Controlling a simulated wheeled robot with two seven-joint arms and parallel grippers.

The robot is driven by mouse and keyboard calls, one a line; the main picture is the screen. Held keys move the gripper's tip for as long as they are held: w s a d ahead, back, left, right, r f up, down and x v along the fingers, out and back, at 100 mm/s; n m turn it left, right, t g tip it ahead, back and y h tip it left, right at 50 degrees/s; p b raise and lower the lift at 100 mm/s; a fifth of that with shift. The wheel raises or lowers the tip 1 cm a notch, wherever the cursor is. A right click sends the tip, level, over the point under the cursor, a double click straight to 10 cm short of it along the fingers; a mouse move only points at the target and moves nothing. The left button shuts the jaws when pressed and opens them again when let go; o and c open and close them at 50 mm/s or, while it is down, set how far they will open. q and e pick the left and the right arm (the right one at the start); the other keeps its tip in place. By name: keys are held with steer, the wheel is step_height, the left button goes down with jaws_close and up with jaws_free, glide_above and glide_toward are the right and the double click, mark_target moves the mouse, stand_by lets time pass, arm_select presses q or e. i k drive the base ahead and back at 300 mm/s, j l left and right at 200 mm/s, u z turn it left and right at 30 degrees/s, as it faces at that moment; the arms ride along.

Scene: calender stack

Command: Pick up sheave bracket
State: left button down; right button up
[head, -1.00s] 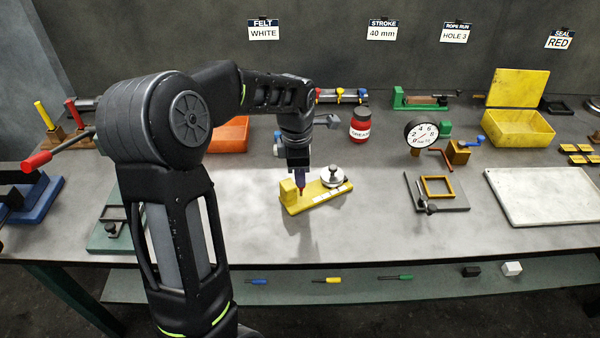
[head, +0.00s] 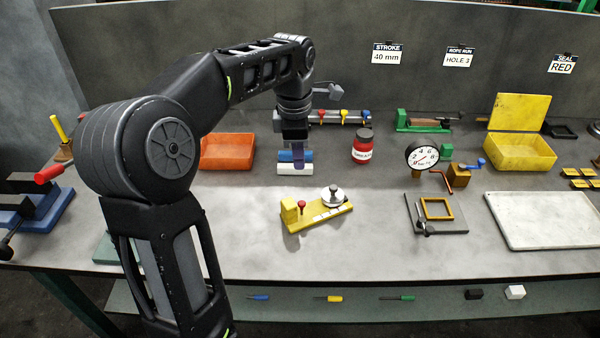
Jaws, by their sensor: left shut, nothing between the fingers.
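No part in view can be told for certain as the sheave bracket. The yellow fixture (head: 318,216) stands on the bench nearer the front, clear of the gripper. It carries a red-topped pin (head: 301,206) at its left and a silver round weight (head: 333,196) at its right. My right gripper is not in view.
An orange bin (head: 227,152) stands behind my arm. A red jar (head: 362,147), a dial gauge (head: 422,157) and a dark plate with an orange frame (head: 437,209) are to the right. A yellow box (head: 520,151) and pale board (head: 548,220) lie farther right.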

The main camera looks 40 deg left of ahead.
mark_target(315, 212)
steer(key=k, duration=1)
